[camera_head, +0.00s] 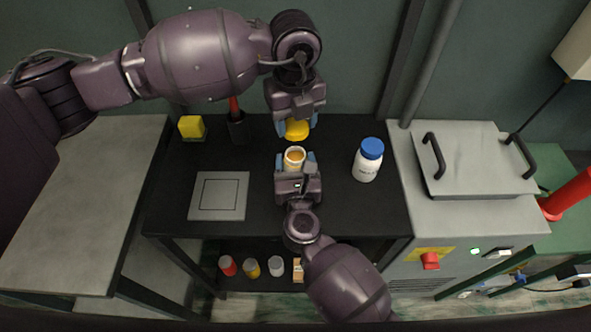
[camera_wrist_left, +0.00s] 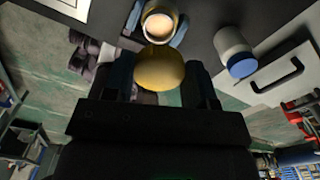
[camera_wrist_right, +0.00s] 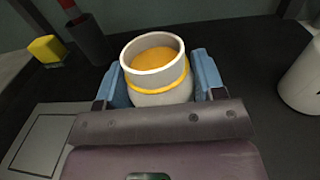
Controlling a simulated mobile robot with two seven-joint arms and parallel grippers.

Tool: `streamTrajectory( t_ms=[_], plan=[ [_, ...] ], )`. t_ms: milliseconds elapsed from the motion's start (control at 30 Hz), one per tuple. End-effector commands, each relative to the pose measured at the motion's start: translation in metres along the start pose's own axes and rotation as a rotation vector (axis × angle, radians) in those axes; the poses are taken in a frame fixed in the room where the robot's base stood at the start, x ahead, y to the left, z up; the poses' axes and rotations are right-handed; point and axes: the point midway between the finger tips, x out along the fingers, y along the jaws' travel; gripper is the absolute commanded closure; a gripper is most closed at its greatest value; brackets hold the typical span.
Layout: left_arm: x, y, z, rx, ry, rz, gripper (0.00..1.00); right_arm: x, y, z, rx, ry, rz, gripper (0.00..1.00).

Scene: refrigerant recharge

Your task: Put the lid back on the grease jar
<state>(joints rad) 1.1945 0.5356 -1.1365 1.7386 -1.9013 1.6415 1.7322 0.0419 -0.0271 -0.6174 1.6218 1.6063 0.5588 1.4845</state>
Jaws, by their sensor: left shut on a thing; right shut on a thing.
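The open grease jar (camera_head: 294,155) is white with a yellow band and orange-yellow grease inside. It is upright, and my right gripper (camera_head: 295,163) is shut on it, one blue finger on each side. The jar also shows in the right wrist view (camera_wrist_right: 157,72) and in the left wrist view (camera_wrist_left: 160,22). The yellow lid (camera_head: 296,129) is held in my left gripper (camera_head: 296,124), which is shut on it. In the head view the lid is just behind the jar, apart from its rim. The lid also shows in the left wrist view (camera_wrist_left: 159,68).
A white bottle with a blue cap (camera_head: 367,160) stands right of the jar. A grey square plate (camera_head: 219,195) lies left. A yellow block (camera_head: 192,128) and a dark cup with a red-handled tool (camera_head: 239,127) stand at the back left. A grey machine (camera_head: 470,210) adjoins the dark table's right side.

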Motion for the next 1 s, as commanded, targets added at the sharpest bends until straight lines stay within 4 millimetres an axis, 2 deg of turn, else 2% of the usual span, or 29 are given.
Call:
streamTrajectory(
  t_ms=[167, 533, 1000],
  plan=[
    [0.006, 0.0, 0.0, 0.0, 0.001, 0.001, 0.7, 0.0, 0.0, 0.0, 0.0, 0.0, 0.0, 0.8],
    [0.048, 0.0, 0.0, 0.0, 0.002, 0.0, 0.7, 0.0, 0.0, 0.0, 0.0, 0.0, 0.0, 0.8],
    [0.05, 0.0, 0.0, 0.0, 0.0, -0.001, 0.7, 0.0, 0.0, 0.0, 0.0, 0.0, 0.0, 0.8]
  ],
)
